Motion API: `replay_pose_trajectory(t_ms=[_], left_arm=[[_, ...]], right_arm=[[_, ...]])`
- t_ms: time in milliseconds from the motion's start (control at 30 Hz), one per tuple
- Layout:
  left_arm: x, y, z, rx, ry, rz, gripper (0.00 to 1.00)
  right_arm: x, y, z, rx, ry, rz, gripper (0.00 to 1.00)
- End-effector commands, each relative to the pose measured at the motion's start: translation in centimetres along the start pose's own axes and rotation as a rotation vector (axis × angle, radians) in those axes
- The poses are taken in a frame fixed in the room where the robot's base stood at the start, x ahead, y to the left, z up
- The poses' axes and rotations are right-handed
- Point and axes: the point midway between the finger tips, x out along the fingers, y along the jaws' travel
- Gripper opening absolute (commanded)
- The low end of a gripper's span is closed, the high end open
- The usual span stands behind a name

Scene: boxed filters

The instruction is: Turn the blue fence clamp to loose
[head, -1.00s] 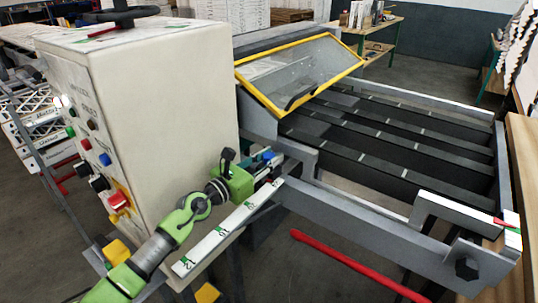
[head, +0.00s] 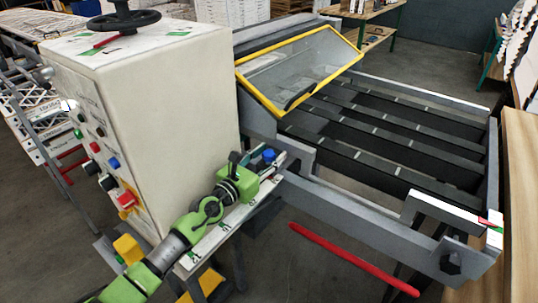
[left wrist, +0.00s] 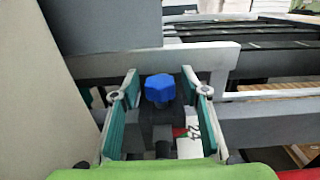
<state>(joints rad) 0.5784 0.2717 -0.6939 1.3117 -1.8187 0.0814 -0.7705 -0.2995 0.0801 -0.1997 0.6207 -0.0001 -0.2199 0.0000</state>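The blue fence clamp (head: 269,155) is a lobed knob on the fence beside the scale bar. It also shows in the left wrist view (left wrist: 159,88), upright on a dark block. My left gripper (head: 262,168) is at the clamp, reaching in from the lower left. In the left wrist view my left gripper (left wrist: 160,98) is open, with one teal-padded finger on each side of the knob and visible gaps between. I cannot tell whether the fingertips are level with the knob. My right gripper is not in view.
A cream cabinet (head: 185,95) with buttons and a handwheel (head: 123,20) stands close left of my arm. A yellow-framed clear guard (head: 300,70) is behind the clamp. A white scale bar (head: 205,240) runs under my gripper. A red bar (head: 350,258) lies at lower right.

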Motion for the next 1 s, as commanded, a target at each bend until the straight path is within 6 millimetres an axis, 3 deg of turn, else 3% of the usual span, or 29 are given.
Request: replay_pose_trajectory(t_ms=[367, 800, 1000], left_arm=[[-1.0, -0.2, -0.2, -0.005, 0.001, -0.003, 0.42], [-9.4, 0.0, -0.2, 0.000, 0.004, 0.000, 0.42], [-11.6, 0.0, -0.1, 0.001, 0.002, 0.000, 0.42]], right_arm=[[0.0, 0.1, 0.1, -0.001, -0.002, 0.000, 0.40], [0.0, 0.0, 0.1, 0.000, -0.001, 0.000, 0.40], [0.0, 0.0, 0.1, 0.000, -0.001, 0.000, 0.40]])
